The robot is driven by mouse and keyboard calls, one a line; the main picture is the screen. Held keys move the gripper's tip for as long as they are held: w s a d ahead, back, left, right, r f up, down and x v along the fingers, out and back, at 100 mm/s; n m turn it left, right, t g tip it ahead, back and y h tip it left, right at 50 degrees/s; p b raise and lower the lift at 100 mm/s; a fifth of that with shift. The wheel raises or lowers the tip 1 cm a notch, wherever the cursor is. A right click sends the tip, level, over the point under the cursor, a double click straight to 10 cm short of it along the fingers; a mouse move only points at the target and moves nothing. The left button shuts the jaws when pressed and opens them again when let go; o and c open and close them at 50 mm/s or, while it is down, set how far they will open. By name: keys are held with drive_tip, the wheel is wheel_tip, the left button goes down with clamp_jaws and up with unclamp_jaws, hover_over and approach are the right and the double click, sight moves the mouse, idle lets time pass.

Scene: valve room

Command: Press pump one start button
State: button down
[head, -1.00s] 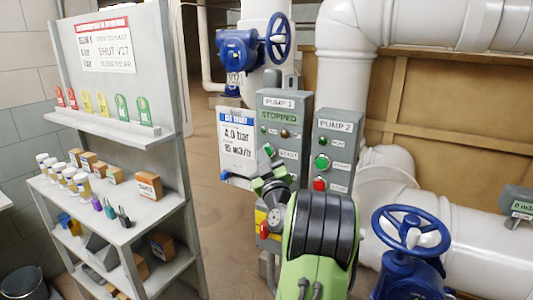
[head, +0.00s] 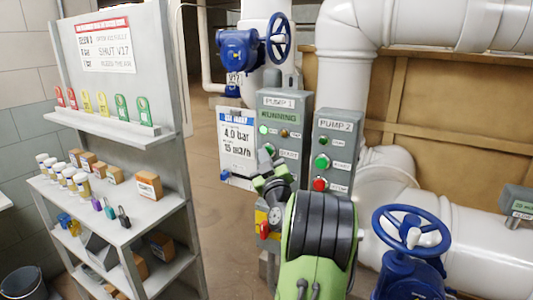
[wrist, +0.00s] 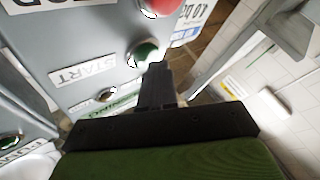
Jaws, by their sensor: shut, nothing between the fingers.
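A red button (wrist: 160,6) is on the same face, beside a partly cut-off label.
The pump 2 box (head: 334,150) stands close on the right, with green and red buttons. A gauge notice (head: 237,140) hangs to the left. A blue handwheel (head: 412,230) is at lower right. A shelf rack (head: 110,205) with padlocks and boxes is at left.

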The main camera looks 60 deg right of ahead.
drive_tip(key=shift+s+a+b, duration=0.1)
drive_tip(key=shift+a+b, duration=0.35)
drive_tip(key=shift+a, duration=0.3)
drive_tip(key=shift+s+a+b, duration=0.15)
drive_tip(key=shift+a+b, duration=0.35)
drive_tip(key=shift+a, duration=0.75)
drive_tip(key=shift+s+a+b, duration=0.1)
drive_tip(key=shift+a+b, duration=0.35)
drive_tip(key=shift+a, duration=0.8)
